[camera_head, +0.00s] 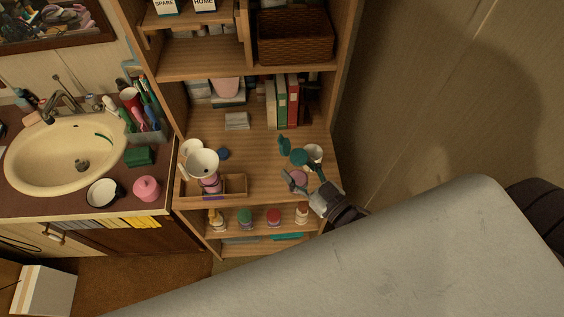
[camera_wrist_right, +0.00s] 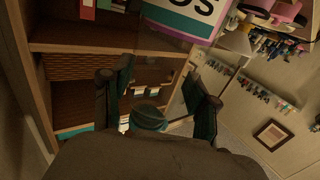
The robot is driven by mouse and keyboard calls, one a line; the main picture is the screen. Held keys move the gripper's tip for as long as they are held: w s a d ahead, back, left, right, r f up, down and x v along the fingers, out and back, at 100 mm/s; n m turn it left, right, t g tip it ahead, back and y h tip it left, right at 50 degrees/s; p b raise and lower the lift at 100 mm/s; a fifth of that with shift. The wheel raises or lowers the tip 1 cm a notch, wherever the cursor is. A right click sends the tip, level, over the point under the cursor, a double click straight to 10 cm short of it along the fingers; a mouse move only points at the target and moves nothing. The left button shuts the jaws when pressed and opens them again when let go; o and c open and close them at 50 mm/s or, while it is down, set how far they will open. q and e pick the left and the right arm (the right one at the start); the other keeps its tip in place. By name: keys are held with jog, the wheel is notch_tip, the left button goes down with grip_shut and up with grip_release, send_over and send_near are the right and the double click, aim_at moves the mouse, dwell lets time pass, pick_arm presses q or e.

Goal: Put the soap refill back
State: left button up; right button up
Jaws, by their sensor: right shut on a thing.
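My right gripper (camera_head: 292,163) reaches over the front right of the middle shelf in the head view. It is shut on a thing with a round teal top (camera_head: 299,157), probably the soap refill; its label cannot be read. In the right wrist view the teal top (camera_wrist_right: 149,117) sits between the two spread fingers, and the body below it is mostly hidden. A white round thing (camera_head: 314,152) shows right beside it; I cannot tell whether they touch. My left gripper is not in view.
The wooden shelf board (camera_head: 255,150) has bare room at its middle. Books (camera_head: 287,101) stand behind. Several small bottles (camera_head: 245,217) line the shelf below. A sink (camera_head: 60,150) is at left.

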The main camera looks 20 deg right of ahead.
jog(key=shift+w+d+r+p, duration=0.15)
jog(key=shift+d+r+p, duration=0.2)
jog(key=shift+d, duration=0.1)
jog(key=shift+w+d+f, duration=0.1)
jog(key=shift+d+f, duration=0.1)
jog(key=shift+d, duration=0.1)
jog(key=w+a+f+b, duration=0.1)
jog(key=w+f+b, duration=0.2)
jog(key=b, duration=0.1)
jog(key=w+a+f+b, duration=0.2)
jog(key=w+f+b, duration=0.2)
jog(key=b, duration=0.1)
jog(key=w+a+f+b, duration=0.2)
jog(key=w+f+b, duration=0.1)
jog(key=f+b, duration=0.1)
jog(key=shift+w+f, duration=0.2)
jog(key=shift+f, duration=0.05)
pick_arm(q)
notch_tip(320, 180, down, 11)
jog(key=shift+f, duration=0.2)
pick_arm(e)
jog(key=shift+d+r, duration=0.1)
jog(key=shift+r, duration=0.05)
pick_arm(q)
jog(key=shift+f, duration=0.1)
